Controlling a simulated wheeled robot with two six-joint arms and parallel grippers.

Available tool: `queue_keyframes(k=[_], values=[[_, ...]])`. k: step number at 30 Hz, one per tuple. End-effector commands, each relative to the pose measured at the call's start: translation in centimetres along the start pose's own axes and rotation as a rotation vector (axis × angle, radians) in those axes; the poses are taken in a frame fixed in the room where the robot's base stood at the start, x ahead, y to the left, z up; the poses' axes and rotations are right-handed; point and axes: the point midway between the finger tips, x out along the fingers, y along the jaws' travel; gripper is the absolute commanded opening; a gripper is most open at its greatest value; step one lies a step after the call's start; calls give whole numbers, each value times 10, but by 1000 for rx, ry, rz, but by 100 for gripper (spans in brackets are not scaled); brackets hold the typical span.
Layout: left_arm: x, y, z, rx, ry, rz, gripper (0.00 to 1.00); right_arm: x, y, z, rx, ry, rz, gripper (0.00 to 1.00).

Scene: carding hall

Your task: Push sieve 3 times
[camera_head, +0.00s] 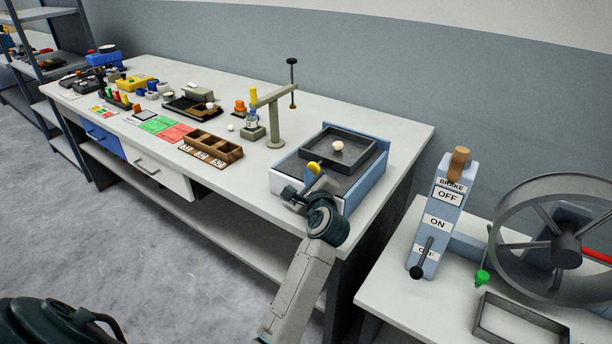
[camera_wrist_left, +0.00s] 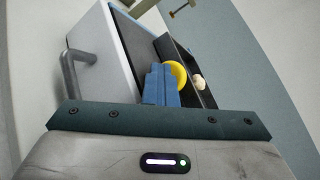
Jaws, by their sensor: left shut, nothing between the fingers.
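The sieve (camera_head: 366,163) is a dark, shallow, square tray on a blue and white box (camera_head: 283,184) near the table's right end. A pale round lump (camera_head: 338,146) lies in it; the lump also shows in the wrist view (camera_wrist_left: 199,82). A yellow round knob (camera_head: 314,167) is at the sieve's near side, and shows in the wrist view (camera_wrist_left: 180,75). My left gripper (camera_head: 317,181) is shut and empty, its blue fingers (camera_wrist_left: 161,84) right by the knob and partly covering it. I cannot tell whether they touch. My right gripper is not in view.
A grey post with an arm (camera_head: 274,122) stands left of the box, beside a brown compartment tray (camera_head: 209,155). Right of the table are a blue switch post (camera_head: 437,217) and a large grey wheel (camera_head: 566,257). The table's front edge lies below my arm.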

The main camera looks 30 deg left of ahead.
Motion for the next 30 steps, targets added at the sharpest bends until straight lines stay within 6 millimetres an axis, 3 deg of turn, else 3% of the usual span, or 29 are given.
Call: queue_keyframes(k=[17, 30], values=[[-20, 15, 14, 0, 1, 0, 0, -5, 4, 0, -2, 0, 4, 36], [-28, 21, 20, 0, 0, 0, 0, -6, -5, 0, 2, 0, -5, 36]])
